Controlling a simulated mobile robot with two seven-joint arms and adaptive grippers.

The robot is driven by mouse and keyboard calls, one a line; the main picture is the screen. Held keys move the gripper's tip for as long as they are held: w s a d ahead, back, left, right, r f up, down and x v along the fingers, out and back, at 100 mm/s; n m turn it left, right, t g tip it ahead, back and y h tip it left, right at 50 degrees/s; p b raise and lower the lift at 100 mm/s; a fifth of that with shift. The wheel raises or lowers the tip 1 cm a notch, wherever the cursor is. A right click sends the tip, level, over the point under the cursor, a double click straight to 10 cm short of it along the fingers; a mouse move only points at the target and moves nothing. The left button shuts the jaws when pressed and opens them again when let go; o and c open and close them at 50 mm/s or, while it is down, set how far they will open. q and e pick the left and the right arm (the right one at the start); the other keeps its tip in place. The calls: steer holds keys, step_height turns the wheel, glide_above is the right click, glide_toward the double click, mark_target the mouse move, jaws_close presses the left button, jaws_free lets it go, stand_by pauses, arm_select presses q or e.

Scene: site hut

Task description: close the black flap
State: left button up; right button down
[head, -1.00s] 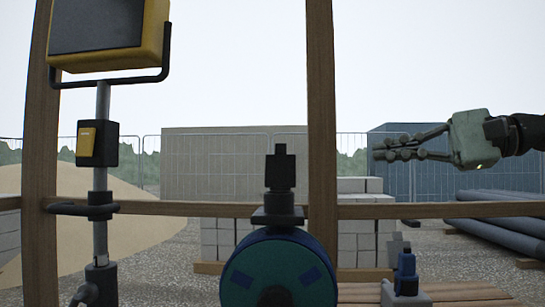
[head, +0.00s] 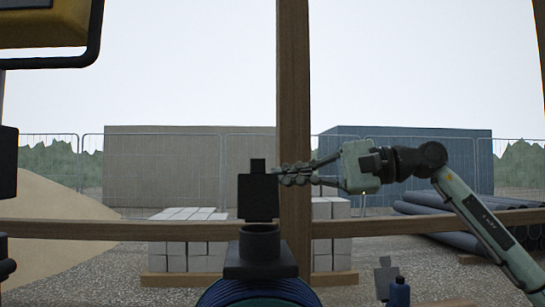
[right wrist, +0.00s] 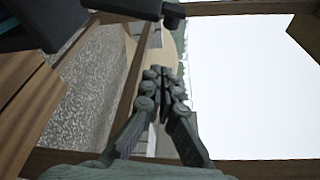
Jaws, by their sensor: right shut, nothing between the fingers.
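The black flap (head: 257,198) stands upright, a square plate with a small tab on top. Below it is a round black collar (head: 260,243) on a black block, above a blue and teal round body (head: 258,293) that is cut off by the bottom edge. My right gripper (head: 283,175) is shut and empty. Its fingertips point left and lie close to the flap's right edge; I cannot tell whether they touch. In the right wrist view the shut fingers (right wrist: 165,80) show, with a black part at the top edge. My left gripper is not in view.
A wooden post (head: 294,110) rises just behind the fingertips, and a wooden rail (head: 130,231) crosses behind the flap. A yellow lamp (head: 45,33) hangs upper left. A small blue object (head: 399,292) stands lower right.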

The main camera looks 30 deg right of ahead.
mark_target(269, 174)
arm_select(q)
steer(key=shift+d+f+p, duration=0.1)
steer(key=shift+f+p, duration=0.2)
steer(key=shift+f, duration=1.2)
arm_select(e)
steer(key=shift+s+a+r, duration=0.15)
steer(key=shift+s+a, duration=0.1)
steer(key=shift+a, duration=0.35)
steer(key=shift+s+a+r, duration=0.15)
steer(key=shift+s+a, duration=0.05)
steer(key=shift+a, duration=0.45)
steer(key=shift+s+a+r, duration=0.15)
steer(key=shift+s+a, duration=0.1)
steer(key=shift+a, duration=0.35)
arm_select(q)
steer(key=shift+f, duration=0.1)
